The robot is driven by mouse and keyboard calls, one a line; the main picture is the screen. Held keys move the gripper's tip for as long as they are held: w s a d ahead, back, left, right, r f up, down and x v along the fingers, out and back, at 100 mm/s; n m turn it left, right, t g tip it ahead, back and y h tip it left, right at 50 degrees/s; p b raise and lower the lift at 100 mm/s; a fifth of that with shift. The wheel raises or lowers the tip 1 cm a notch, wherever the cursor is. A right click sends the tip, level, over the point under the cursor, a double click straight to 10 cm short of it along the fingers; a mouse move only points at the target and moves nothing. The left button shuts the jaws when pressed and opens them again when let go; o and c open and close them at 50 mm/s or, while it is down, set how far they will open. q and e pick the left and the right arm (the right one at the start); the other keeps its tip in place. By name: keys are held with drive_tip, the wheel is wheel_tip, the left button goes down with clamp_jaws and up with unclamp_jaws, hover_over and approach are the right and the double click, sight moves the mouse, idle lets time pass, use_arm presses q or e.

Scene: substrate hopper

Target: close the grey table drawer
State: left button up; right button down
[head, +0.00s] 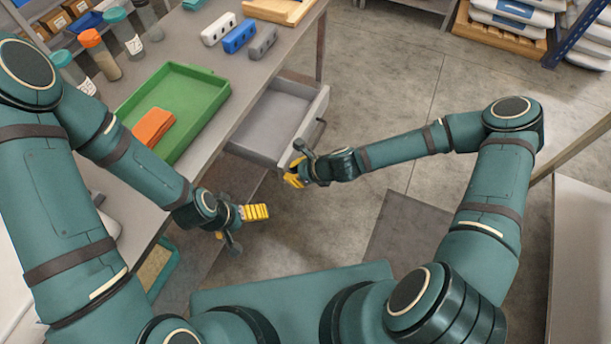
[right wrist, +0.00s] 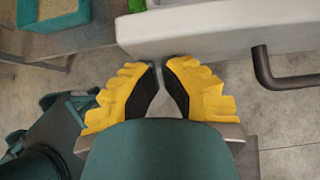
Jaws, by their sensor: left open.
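The grey table drawer (head: 281,117) stands pulled out from the table's side in the head view and looks empty. Its dark bar handle (right wrist: 288,78) shows at the right of the right wrist view, on the pale drawer front (right wrist: 220,25). My right gripper (head: 292,176) is at the near end of the drawer front. In the right wrist view its yellow fingers (right wrist: 160,70) are together with nothing between them, close to the front's edge. I cannot tell whether they touch it. My left gripper (head: 254,216) is open and empty, nearer to me beside the table.
A green tray (head: 205,112) with an orange block (head: 153,128) lies on the table (head: 245,85). Bottles and several small blocks stand farther back. A teal bin (head: 165,268) sits below the table. The floor (head: 400,85) right of the drawer is clear.

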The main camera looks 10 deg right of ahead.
sight(233, 149)
use_arm(q)
drive_tip(key=shift+r, duration=0.15)
use_arm(e)
drive_tip(key=w+a, duration=0.3)
drive_tip(key=a, duration=0.2)
drive_tip(key=w+a, duration=0.4)
drive_tip(key=a, duration=0.2)
drive_tip(key=w+a, duration=0.4)
drive_tip(key=a, duration=0.1)
drive_tip(key=shift+a, duration=0.2)
drive_tip(key=shift+r, duration=0.1)
drive_tip(key=shift+w, duration=0.1)
